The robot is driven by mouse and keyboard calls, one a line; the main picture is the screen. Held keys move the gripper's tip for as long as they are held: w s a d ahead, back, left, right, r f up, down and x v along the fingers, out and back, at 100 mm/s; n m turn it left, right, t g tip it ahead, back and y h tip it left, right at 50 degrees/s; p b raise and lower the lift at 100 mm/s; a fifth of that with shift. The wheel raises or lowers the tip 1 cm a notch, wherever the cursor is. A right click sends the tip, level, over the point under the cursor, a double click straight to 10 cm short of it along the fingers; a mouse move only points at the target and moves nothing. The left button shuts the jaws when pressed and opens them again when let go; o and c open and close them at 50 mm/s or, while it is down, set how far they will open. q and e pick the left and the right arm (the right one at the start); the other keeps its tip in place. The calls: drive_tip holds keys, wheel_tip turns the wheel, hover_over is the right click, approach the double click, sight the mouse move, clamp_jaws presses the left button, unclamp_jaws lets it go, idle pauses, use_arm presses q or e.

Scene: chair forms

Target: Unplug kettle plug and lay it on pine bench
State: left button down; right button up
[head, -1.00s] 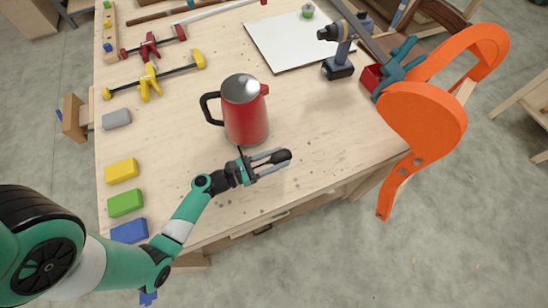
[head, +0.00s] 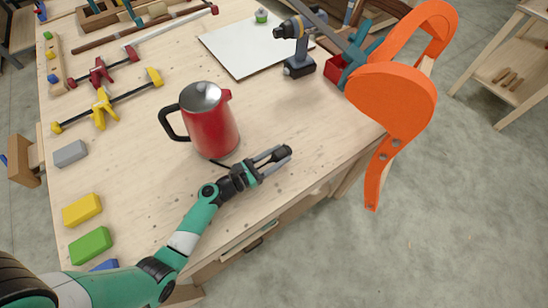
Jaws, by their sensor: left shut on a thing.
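The red kettle (head: 209,122), with a grey lid and black handle, stands upright on the pine bench (head: 150,175). My left gripper (head: 278,155) is in front and to the right of it, over the bench near its front edge. Its fingers are shut on a small black piece at their tips, which looks like the kettle plug (head: 284,151). A short dark cord shows between the kettle's base and the gripper; the rest of it is hidden. I cannot tell whether the plug touches the bench. No socket is visible near it. My right gripper is out of view.
An orange chair form (head: 392,98) stands at the bench's right corner. A drill (head: 298,50) and white board (head: 245,48) are behind. Clamps (head: 103,108) and coloured blocks (head: 82,210) line the left side. Bare wood surrounds the kettle.

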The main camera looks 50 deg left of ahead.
use_arm(q)
drive_tip(key=shift+c, duration=1.3)
unclamp_jaws()
drive_tip(key=shift+s+a, duration=0.1)
drive_tip(key=shift+s, duration=0.45)
drive_tip(key=s, duration=0.3)
drive_tip(key=s+p, duration=0.1)
drive_tip(key=s, duration=0.3)
drive_tip(key=s+a+p, duration=0.1)
drive_tip(key=s, duration=0.2)
drive_tip(key=shift+s, duration=0.25)
